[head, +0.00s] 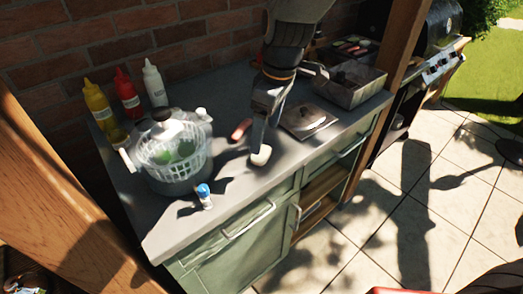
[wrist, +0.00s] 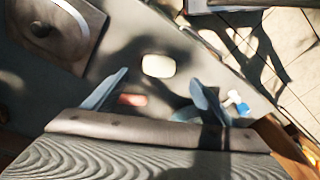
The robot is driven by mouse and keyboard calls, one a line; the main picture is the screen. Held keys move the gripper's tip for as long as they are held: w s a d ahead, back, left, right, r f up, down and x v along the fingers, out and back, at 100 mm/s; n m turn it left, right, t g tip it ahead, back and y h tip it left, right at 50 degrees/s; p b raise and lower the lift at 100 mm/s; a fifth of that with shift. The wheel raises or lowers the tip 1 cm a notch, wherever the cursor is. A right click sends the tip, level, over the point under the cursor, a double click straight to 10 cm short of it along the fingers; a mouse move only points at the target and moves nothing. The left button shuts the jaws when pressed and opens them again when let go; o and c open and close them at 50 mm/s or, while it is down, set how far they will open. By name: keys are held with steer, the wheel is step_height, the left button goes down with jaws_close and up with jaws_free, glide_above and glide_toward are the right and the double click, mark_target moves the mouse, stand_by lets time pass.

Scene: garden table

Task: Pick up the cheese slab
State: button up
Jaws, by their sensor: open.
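The cheese slab, a small pale cream block with rounded corners (head: 261,156), lies on the grey counter near its front edge. It also shows in the wrist view (wrist: 158,65), wholly visible and roughly centred between and just beyond my fingertips. My gripper (head: 265,138) points down close above the slab in the head view. In the wrist view its two blue-grey fingers (wrist: 159,78) are spread apart with nothing held. I cannot tell the exact height gap between the fingertips and the slab.
A small red item (head: 241,129) lies just left of my gripper. A salad spinner (head: 174,160) and a blue-capped shaker (head: 204,195) stand left. A flat grey plate with a knob (head: 307,118) and a metal bin (head: 349,88) are right. Several sauce bottles (head: 128,95) stand by the wall.

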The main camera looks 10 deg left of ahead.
mark_target(262, 153)
steer(key=shift+w+a+f+p, duration=0.1)
steer(key=shift+a+f+p, duration=0.2)
steer(key=shift+f, duration=0.85)
steer(key=shift+w+a+f+p, duration=0.1)
steer(key=shift+f+p, duration=0.3)
steer(key=shift+f, duration=0.75)
steer(key=shift+w+a+f+p, duration=0.15)
steer(key=shift+f+p, duration=0.2)
steer(key=shift+f, duration=0.8)
steer(key=c, duration=1.2)
